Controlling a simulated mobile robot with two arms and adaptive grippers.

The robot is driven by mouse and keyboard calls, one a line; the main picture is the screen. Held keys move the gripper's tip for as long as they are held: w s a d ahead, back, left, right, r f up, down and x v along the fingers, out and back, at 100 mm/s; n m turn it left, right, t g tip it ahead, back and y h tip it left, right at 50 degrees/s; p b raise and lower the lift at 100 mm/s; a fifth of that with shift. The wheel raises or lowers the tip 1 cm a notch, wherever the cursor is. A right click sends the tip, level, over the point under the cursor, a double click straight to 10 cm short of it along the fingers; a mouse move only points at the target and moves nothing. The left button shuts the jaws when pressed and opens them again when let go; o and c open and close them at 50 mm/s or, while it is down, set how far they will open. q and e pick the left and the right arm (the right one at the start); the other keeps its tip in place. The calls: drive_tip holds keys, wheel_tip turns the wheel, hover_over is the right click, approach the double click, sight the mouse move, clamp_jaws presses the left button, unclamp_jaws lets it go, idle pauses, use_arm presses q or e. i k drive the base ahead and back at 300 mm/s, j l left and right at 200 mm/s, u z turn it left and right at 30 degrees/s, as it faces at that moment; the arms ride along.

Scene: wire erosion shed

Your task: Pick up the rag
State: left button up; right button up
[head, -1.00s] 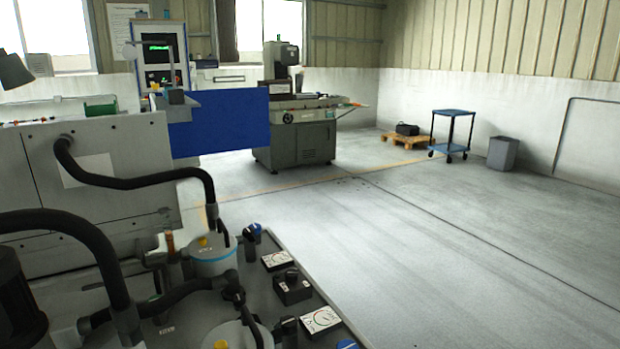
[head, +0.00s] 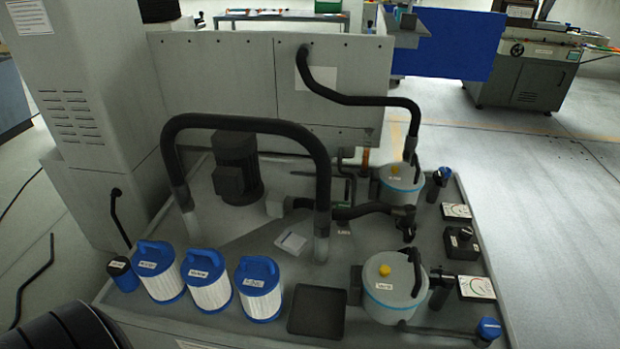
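I cannot make out a rag for certain in the head view. A small pale square piece (head: 291,242) lies flat on the grey machine deck (head: 240,240); I cannot tell whether it is cloth or a plate. A dark flat square (head: 317,312) lies near the deck's front edge, right of the blue-capped filters. Neither of my grippers is in view.
Several white filters with blue caps (head: 208,280) stand at the deck's front left. Black hoses (head: 250,125) arch over the deck. Two lidded canisters (head: 393,290) and gauges (head: 476,287) stand at its right. The floor (head: 560,220) on the right is clear.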

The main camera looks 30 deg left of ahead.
sight(292, 242)
drive_tip(key=u, duration=1.2)
